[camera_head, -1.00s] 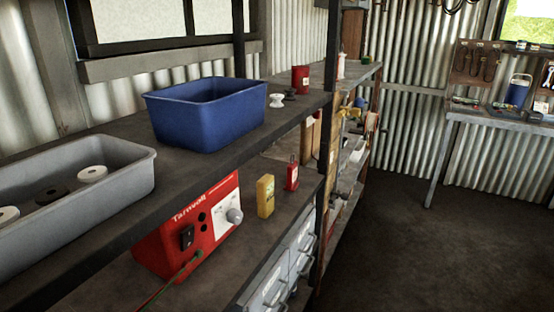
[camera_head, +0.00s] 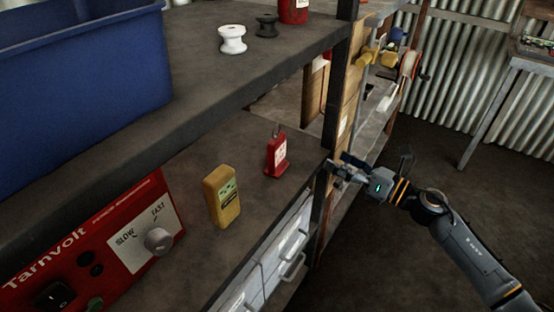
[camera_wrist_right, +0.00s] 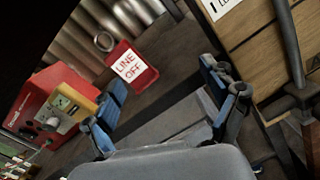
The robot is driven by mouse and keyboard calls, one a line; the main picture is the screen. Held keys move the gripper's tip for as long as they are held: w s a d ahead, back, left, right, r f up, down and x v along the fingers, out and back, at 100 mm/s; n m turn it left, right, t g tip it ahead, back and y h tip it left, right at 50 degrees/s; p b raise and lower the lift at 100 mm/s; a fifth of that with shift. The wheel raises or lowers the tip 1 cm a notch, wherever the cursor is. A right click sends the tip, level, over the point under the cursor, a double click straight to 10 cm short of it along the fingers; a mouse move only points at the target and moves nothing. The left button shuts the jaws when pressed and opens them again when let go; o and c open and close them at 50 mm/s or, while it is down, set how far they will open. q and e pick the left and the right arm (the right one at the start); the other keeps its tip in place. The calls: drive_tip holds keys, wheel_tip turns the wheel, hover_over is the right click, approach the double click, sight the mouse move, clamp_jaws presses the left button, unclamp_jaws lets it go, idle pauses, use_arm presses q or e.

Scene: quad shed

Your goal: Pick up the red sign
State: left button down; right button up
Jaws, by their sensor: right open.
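The red sign (camera_head: 276,155) stands upright on the lower shelf in the head view, with a metal ring at its top and a pale label. In the right wrist view the red sign (camera_wrist_right: 132,66) reads "LINE OFF" and lies beyond the fingers, apart from them. My right gripper (camera_head: 336,172) is at the shelf's front edge by the dark post, to the right of the sign. In the right wrist view my right gripper (camera_wrist_right: 168,100) has its fingers spread with nothing between them. My left gripper is not in view.
A yellow meter (camera_head: 222,196) stands left of the sign, and a red Tarnvolt unit (camera_head: 105,245) farther left. A dark post (camera_head: 333,110) rises right of the sign. The upper shelf (camera_head: 190,75) overhangs and holds a blue bin (camera_head: 85,90). Grey drawers (camera_head: 285,250) sit below.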

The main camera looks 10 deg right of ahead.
sight(281, 141)
drive_tip(key=s+a+r+n+g+y, duration=0.2)
drive_tip(key=s+a+r+n, duration=0.15)
drive_tip(key=r+n, duration=0.3)
drive_tip(key=x, duration=0.2)
drive_tip(key=p+x, duration=0.1)
drive_tip(key=x, duration=0.2)
drive_tip(key=f+p+x, duration=0.1)
drive_tip(key=x, duration=0.2)
drive_tip(key=shift+w+a, duration=0.1)
drive_tip(key=shift+w+a+f+p, duration=0.15)
drive_tip(key=shift+w+a+p, duration=0.15)
drive_tip(key=shift+a+p, duration=0.1)
drive_tip(key=shift+w+a, duration=0.2)
drive_tip(key=shift+a, duration=0.15)
drive_tip(key=x, duration=0.1)
drive_tip(key=p+x, duration=0.1)
drive_tip(key=x, duration=0.1)
drive_tip(key=shift+w+a+f+p, duration=0.1)
drive_tip(key=shift+a+f+p, duration=0.2)
drive_tip(key=shift+p, duration=0.1)
drive_tip(key=shift+w+a+f, duration=0.15)
drive_tip(key=shift+w+a, duration=0.05)
drive_tip(key=shift+a, duration=0.1)
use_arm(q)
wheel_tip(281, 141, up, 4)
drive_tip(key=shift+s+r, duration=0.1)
use_arm(e)
drive_tip(key=shift+d, duration=0.1)
drive_tip(key=shift+c, duration=0.4)
